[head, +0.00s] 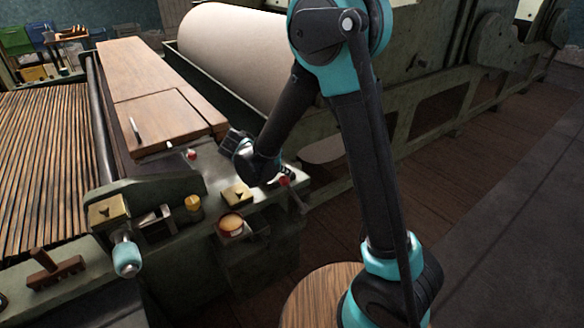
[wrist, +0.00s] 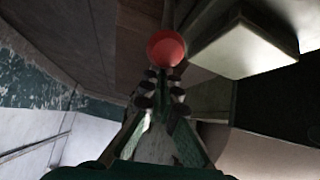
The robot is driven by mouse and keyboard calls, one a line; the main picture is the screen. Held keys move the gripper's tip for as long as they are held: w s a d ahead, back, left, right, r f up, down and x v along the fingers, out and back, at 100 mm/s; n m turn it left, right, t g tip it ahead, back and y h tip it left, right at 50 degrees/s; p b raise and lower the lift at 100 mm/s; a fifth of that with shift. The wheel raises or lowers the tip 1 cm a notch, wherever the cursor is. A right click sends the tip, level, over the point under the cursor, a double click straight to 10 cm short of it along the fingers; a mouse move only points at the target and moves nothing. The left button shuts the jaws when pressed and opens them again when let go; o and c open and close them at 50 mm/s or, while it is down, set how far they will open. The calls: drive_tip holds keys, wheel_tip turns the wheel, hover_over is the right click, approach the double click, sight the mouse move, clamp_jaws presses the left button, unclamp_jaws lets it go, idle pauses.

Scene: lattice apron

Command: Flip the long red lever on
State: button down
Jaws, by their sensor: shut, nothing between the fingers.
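A lever with a round red knob (head: 284,181) stands at the right end of the machine's metal bed in the head view. Its thin rod runs down and to the right from the knob. In the wrist view a red knob (wrist: 166,49) shows just beyond my fingertips. My gripper (head: 289,173) is right at this knob in the head view, partly hidden by its own wrist. In the wrist view my gripper (wrist: 162,80) has its fingers together, with nothing between them. I cannot tell whether the tips touch the knob.
A second red knob (head: 192,153) sits further left, near the wooden board (head: 157,120). A brass block (head: 237,194) and a round orange-topped part (head: 231,223) are on the near side. A large pale roller (head: 230,50) lies behind. A pale block (wrist: 243,45) is right of the knob.

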drive_tip(key=shift+s+a+f, duration=0.3)
drive_tip(key=shift+s+a, duration=0.1)
drive_tip(key=shift+a, duration=0.05)
drive_tip(key=shift+w+d+r, duration=0.2)
drive_tip(key=shift+w+r, duration=0.1)
drive_tip(key=shift+w, duration=0.05)
drive_tip(key=s+a+r, duration=0.3)
drive_tip(key=a+r, duration=0.1)
drive_tip(key=r, duration=0.4)
idle(0.4)
